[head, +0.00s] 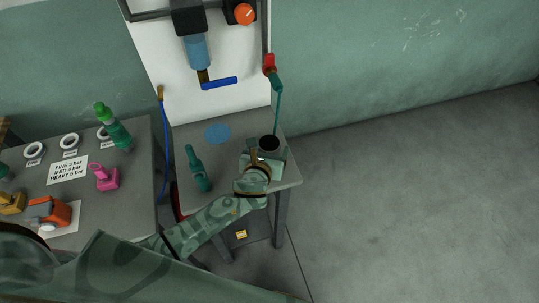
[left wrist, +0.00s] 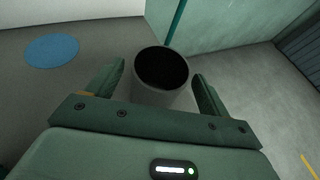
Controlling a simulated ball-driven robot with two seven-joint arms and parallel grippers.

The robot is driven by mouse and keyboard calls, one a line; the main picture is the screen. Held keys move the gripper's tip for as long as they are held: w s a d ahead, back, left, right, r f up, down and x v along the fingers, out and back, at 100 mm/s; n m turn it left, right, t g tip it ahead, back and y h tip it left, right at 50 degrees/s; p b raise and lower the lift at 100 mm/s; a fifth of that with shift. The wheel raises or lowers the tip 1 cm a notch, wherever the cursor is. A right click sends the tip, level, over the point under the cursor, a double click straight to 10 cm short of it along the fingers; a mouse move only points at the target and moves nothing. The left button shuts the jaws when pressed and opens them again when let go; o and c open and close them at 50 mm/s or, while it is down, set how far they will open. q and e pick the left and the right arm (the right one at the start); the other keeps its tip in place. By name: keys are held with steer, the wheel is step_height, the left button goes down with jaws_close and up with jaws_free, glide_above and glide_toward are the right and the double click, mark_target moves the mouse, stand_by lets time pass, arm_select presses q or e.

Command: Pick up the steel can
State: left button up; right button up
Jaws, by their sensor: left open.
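The steel can (head: 270,143) stands upright near the right end of the small grey table. From above I see mostly its dark open top; its lower body is hidden behind my gripper in the head view. In the left wrist view the grey can (left wrist: 160,92) stands between the two fingers. My left gripper (head: 263,154) is open, with one finger (left wrist: 104,80) on each side of the can. A gap shows between the fingers and the can, though contact lower down is hidden. My right gripper is in neither view.
A blue disc (head: 217,133) and a teal bottle (head: 198,170) are on the same table. A second table (head: 140,185) at left holds a green bottle (head: 114,127) and several tools. Floor at right is clear.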

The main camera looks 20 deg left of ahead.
arm_select(q)
steer(key=shift+x, duration=0.9)
steer(key=shift+s, duration=0.1)
steer(key=c, duration=1.1)
